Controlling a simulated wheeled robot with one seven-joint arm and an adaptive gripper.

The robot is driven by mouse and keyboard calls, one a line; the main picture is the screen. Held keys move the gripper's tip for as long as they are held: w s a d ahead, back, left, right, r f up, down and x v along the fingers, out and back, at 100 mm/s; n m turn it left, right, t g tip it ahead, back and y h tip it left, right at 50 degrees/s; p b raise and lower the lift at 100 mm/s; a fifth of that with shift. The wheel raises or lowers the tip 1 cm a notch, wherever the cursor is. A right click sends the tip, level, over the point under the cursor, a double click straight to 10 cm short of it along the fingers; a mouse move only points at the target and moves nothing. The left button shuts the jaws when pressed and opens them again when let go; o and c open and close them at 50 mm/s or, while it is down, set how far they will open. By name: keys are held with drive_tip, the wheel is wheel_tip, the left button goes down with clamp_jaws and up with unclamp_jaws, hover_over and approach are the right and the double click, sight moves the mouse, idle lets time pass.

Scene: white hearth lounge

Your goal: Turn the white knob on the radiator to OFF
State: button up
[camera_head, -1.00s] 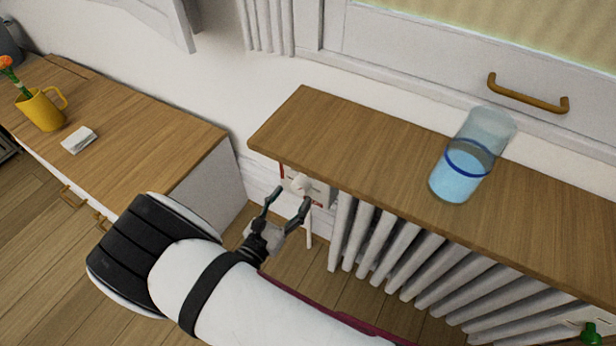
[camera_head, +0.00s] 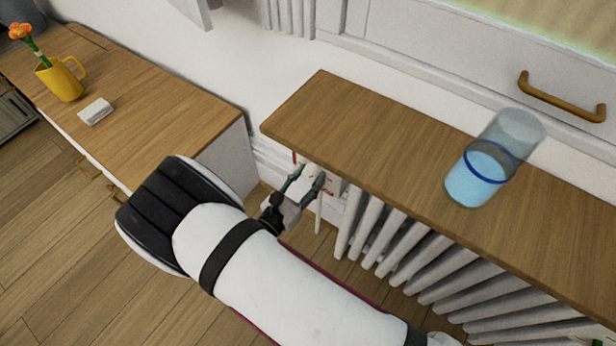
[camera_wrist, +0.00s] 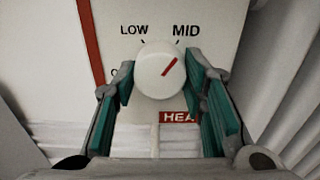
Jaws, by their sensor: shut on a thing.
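The white round knob (camera_wrist: 153,82) shows in the wrist view, with a red pointer line slanting up and right toward the MID mark. It sits on a white dial plate (camera_wrist: 222,22) with LOW and MID printed above it and a partly covered red label below. Another mark at the left is mostly hidden by a finger. My gripper (camera_wrist: 160,70) is shut on the knob, one teal-padded finger on each side. In the head view my gripper (camera_head: 308,179) reaches under the left end of the wooden shelf, and its fingers mostly hide the knob.
The wooden shelf (camera_head: 390,165) overhangs the plate and the white radiator (camera_head: 385,240). A glass of blue liquid (camera_head: 485,175) stands on the shelf. A wooden-topped cabinet (camera_head: 165,105) at left holds a yellow mug with a flower (camera_head: 62,80) and a small white block (camera_head: 96,111).

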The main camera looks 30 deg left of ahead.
drive_tip(key=shift+n, duration=0.3)
drive_tip(key=n, duration=0.6)
drive_tip(key=shift+n, duration=0.3)
drive_tip(key=n, duration=0.3)
drive_tip(key=shift+d+n, duration=0.1)
drive_tip(key=shift+n, duration=0.2)
drive_tip(key=n, duration=0.3)
drive_tip(key=shift+r+n, duration=0.1)
drive_tip(key=shift+n, duration=0.2)
drive_tip(key=n+p, duration=0.1)
drive_tip(key=n, duration=1.2)
drive_tip(key=shift+s+n, duration=0.1)
drive_tip(key=shift+n, duration=0.3)
drive_tip(key=o, duration=1.2)
drive_tip(key=shift+c, duration=0.2)
drive_tip(key=shift+r, duration=0.1)
